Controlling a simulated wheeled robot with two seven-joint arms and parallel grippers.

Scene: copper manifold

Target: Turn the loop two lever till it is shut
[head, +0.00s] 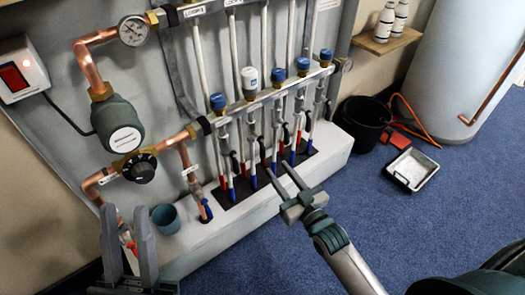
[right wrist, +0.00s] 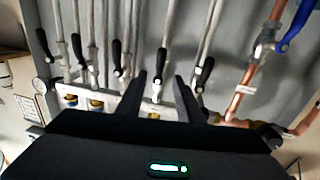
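The loop two lever is a small black handle, second in the row from the copper-pipe end, low on its white pipe in the head view (head: 261,147). It also shows in the right wrist view (right wrist: 159,66), lying roughly along its pipe. My right gripper (head: 277,168) is open in front of the lower pipes. In the right wrist view its two fingertips (right wrist: 159,76) appear on either side of this lever; I cannot tell whether they touch it. My left gripper (head: 127,218) is open and empty at the lower left, away from the levers.
Other black levers flank it closely, including the neighbouring one (right wrist: 204,74). A blue lever (right wrist: 297,25) is further right in the wrist view. A blue-grey cup (head: 166,218) stands on the white ledge (head: 180,252). A black bucket (head: 362,122) and a white tray (head: 412,169) are on the floor.

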